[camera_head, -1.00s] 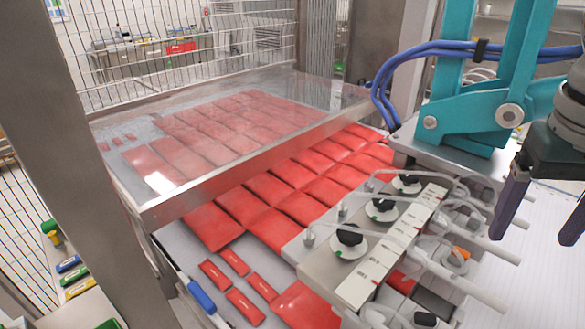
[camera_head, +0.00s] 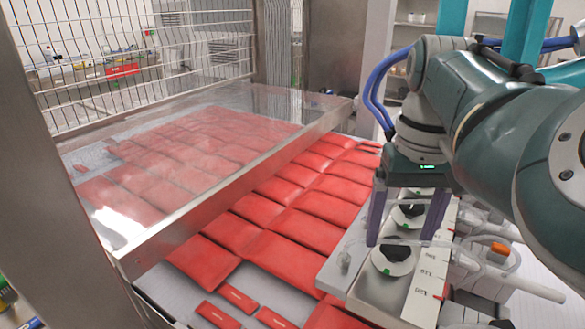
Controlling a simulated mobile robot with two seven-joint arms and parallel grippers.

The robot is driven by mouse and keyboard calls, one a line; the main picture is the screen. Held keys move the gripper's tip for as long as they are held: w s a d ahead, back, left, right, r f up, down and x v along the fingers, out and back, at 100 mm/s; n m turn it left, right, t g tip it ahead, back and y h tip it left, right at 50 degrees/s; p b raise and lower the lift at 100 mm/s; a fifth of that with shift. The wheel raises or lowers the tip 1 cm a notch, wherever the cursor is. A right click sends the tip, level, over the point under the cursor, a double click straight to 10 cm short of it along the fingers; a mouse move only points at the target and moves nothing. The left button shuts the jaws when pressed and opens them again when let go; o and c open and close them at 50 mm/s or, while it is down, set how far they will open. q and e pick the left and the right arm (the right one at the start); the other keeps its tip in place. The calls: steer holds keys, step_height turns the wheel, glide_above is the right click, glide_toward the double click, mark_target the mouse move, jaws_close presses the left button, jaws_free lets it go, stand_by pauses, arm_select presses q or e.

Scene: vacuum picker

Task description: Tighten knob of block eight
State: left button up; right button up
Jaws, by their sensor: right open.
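A row of blocks with black knobs on white round dials runs along the right side. The nearest knob (camera_head: 395,252) is upright on its dial. A second knob (camera_head: 411,210) sits behind it, between or just behind my gripper fingers. A third dial shows partly under the gripper body. The white label strip (camera_head: 424,283) beside them is too small to read, so I cannot tell which block is eight. My right gripper (camera_head: 402,240) is open, pointing down over the row, its fingers on either side of the knobs. Contact cannot be told. My left gripper is not in view.
Red packs (camera_head: 295,240) lie in rows on the conveyor left of the blocks. A clear cover with a metal frame (camera_head: 225,205) stands over part of them. Clear hoses and an orange-topped fitting (camera_head: 499,249) lie right of the row. Blue cables (camera_head: 376,90) hang behind my arm.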

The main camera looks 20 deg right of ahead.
steer(key=shift+f, duration=0.5)
steer(key=shift+c, duration=0.3)
jaws_close()
